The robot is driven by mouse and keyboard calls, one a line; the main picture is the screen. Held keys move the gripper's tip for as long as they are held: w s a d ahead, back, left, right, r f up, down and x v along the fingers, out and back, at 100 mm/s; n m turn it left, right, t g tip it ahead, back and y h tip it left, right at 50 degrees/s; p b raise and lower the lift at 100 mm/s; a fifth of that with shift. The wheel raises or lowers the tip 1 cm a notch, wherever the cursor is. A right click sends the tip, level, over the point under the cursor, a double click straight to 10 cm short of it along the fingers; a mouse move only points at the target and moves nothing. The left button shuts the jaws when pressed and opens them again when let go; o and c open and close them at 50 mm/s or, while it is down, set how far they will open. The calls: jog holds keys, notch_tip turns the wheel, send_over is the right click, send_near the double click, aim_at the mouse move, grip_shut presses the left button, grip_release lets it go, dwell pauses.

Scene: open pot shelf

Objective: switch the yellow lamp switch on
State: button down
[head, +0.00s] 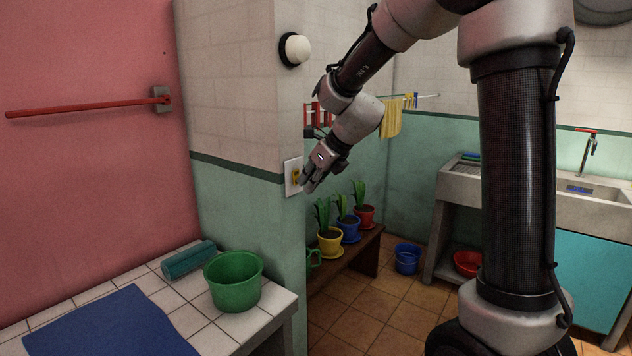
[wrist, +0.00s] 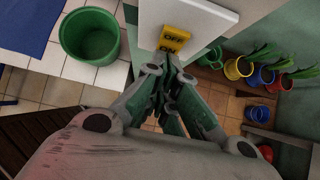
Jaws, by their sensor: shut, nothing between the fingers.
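The yellow lamp switch (head: 295,177) sits on a white plate on the tiled wall's corner pillar.
A green pot (head: 234,281) and a rolled teal cloth (head: 188,260) are on the tiled counter (head: 100,285), left of the pillar. Potted plants stand on a wooden bench (head: 365,249) to the right. A blue bucket (head: 407,259) is on the floor.

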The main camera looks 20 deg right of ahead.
jog(key=shift+w+a, duration=0.1)
jog(key=shift+w+a+f, duration=0.1)
jog(key=shift+w+f, duration=0.05)
dwell(0.3)
jog(key=shift+r, duration=0.9)
